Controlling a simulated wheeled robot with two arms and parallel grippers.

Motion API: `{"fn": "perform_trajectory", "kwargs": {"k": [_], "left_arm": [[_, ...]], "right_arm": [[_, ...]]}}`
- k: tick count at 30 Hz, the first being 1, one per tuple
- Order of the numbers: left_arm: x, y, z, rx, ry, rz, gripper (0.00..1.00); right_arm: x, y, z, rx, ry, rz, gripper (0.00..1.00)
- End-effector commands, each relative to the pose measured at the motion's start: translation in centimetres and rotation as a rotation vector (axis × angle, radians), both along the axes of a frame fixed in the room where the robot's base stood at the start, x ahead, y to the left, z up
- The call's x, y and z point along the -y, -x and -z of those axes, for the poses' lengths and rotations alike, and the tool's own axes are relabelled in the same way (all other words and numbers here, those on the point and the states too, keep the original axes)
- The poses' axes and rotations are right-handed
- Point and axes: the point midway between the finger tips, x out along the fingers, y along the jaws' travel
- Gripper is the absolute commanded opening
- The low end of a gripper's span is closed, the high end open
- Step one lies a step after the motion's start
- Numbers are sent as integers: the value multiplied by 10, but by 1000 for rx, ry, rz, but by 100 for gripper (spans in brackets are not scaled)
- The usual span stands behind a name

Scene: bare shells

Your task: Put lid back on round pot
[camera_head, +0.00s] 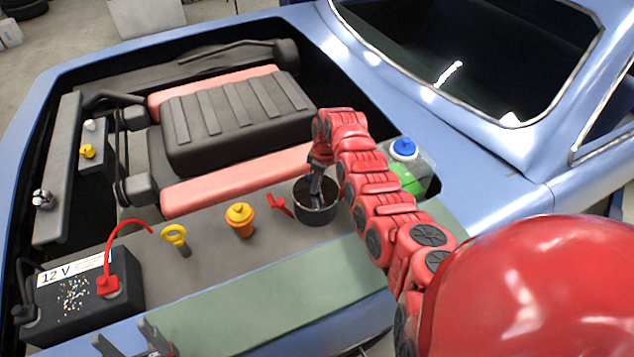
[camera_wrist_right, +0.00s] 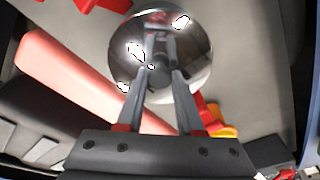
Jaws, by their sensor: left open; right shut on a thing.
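The round pot (camera_head: 316,213) is dark and stands in the engine bay, right of the orange cap. My right gripper (camera_head: 316,190) is over its mouth, pointing down. In the right wrist view, my right gripper (camera_wrist_right: 160,78) is shut on the dark knob of a shiny round lid (camera_wrist_right: 190,60). The lid covers most of what lies under it, so the pot's wall does not show there. In the head view the lid's surface looks level with the pot's rim; I cannot tell whether it rests on it. My left gripper (camera_head: 130,341) is open and empty at the bottom left edge.
A red lever (camera_head: 280,205) and an orange cap (camera_head: 240,219) are left of the pot. A yellow ring handle (camera_head: 175,236) and a 12 V battery (camera_head: 82,295) stand further left. A blue-capped bottle (camera_head: 404,149) is behind my right arm. A green strip (camera_head: 270,300) runs along the front.

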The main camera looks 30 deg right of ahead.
Motion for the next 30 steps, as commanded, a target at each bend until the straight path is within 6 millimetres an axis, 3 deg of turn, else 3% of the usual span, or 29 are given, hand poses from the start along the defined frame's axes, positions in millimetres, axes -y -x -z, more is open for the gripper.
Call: {"fn": "perform_trajectory", "kwargs": {"k": [14, 15, 18, 21, 27, 30], "left_arm": [[0, 0, 3, 0, 0, 0, 63], [0, 0, 3, 0, 0, 0, 63], [0, 0, 3, 0, 0, 0, 63], [0, 0, 3, 0, 0, 0, 63], [0, 0, 3, 0, 0, 0, 63], [0, 0, 3, 0, 0, 0, 63]], "right_arm": [[0, 0, 0, 0, 0, 0, 0], [0, 0, 0, 0, 0, 0, 38], [0, 0, 0, 0, 0, 0, 56], [0, 0, 0, 0, 0, 0, 71], [0, 0, 0, 0, 0, 0, 71], [0, 0, 1, 0, 0, 0, 89]]}}
